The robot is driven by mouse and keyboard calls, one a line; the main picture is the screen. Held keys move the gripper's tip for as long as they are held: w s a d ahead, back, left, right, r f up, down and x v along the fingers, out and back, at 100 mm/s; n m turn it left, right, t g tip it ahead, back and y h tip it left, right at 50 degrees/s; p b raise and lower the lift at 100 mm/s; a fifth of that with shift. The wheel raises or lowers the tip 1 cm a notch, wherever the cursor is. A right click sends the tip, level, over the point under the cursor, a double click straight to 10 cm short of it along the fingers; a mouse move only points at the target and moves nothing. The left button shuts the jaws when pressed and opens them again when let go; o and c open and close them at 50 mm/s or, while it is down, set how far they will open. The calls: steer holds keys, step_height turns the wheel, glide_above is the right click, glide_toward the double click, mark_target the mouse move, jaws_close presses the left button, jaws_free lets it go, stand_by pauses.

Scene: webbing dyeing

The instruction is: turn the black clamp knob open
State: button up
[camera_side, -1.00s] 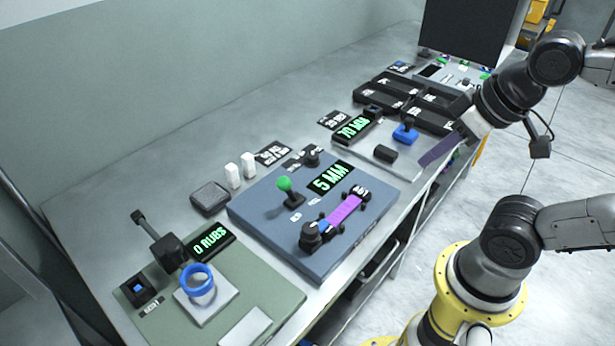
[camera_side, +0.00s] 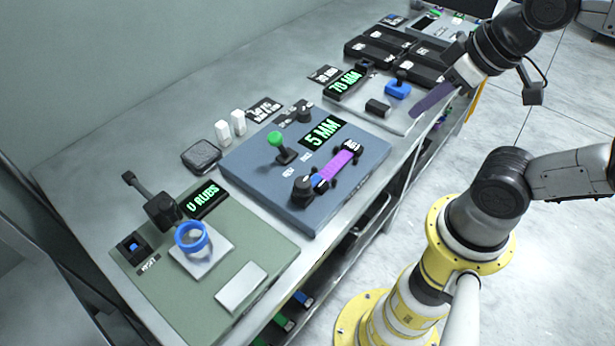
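On the blue-grey panel (camera_side: 345,185), a purple webbing strip (camera_side: 334,166) lies between two black end fittings. A large round black knob (camera_side: 303,188) stands at its near-left end, by a small blue part. Another black knob (camera_side: 304,114) stands at the panel's back edge; I cannot tell for certain which is the clamp knob. My gripper (camera_side: 440,95) is at the upper right, well apart from both knobs, over the grey panel's right edge. A flat dark purple piece (camera_side: 432,101) extends from it. I cannot tell whether this is held or part of the gripper.
A green-knobbed lever (camera_side: 276,140) rises beside the "5 MM" display (camera_side: 323,130). A blue lever (camera_side: 398,88) stands near my gripper. Black trays (camera_side: 395,52) lie at the back. A green panel (camera_side: 200,285) with a blue ring (camera_side: 191,238) occupies the front left.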

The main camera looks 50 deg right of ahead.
steer(key=shift+o, duration=1.1)
steer(key=shift+s+f, duration=0.1)
steer(key=o, duration=0.7)
steer(key=shift+m+g, duration=0.5)
steer(key=shift+m, duration=0.1)
steer(key=w+r, duration=0.1)
steer(key=r, duration=0.1)
steer(key=w+a+r, duration=0.1)
steer(key=shift+w+r, duration=0.35)
steer(key=shift+r, duration=0.05)
steer(key=n+g, duration=0.3)
steer(key=g, duration=0.2)
glide_above(303, 181)
step_height(303, 181, down, 3)
step_height(303, 181, down, 14)
steer(key=shift+r, duration=0.15)
jaws_close()
